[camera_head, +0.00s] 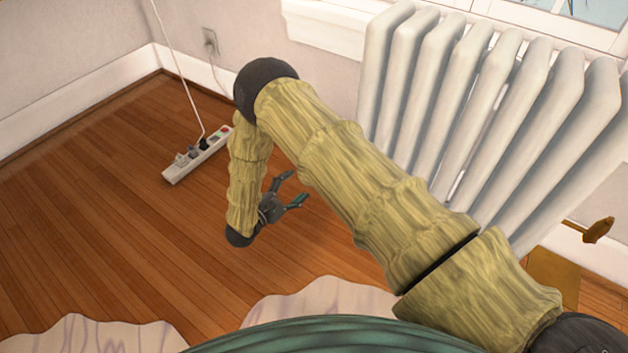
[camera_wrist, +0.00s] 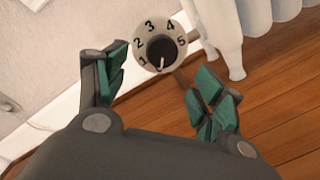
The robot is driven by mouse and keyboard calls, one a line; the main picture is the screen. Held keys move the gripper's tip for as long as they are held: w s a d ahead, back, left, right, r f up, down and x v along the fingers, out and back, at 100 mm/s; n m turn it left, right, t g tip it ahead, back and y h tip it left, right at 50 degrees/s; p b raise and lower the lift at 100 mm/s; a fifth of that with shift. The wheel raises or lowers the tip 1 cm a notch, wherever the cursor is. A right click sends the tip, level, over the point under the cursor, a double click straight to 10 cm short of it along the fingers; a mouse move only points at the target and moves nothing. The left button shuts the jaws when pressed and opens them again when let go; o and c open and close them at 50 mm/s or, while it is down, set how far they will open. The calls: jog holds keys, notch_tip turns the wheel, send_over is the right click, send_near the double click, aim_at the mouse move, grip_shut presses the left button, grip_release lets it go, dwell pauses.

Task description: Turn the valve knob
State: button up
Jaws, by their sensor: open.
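The valve knob (camera_wrist: 161,50) shows in the wrist view as a pale round dial with a black centre, numbered 1 to 5. A small light mark sits at the bottom of the black centre, near the 1. The knob is ahead of my gripper (camera_wrist: 158,75), roughly between the two green-padded fingers in the picture, and I see no contact. My gripper also shows in the head view (camera_head: 297,186), open and empty, above the wood floor left of the radiator. The numbered knob is not visible in the head view; my arm covers part of the radiator's left side.
A white ribbed radiator (camera_head: 480,95) stands under the window. A brass fitting (camera_head: 597,230) is at its right end. A power strip (camera_head: 198,154) with a cord lies left of my forearm. A wavy pale rug (camera_head: 95,335) lies in front. The left floor is otherwise clear.

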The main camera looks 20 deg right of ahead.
jog(key=shift+b+x, duration=3.15)
jog(key=shift+x, duration=2.05)
jog(key=shift+f, duration=0.15)
jog(key=c, duration=1)
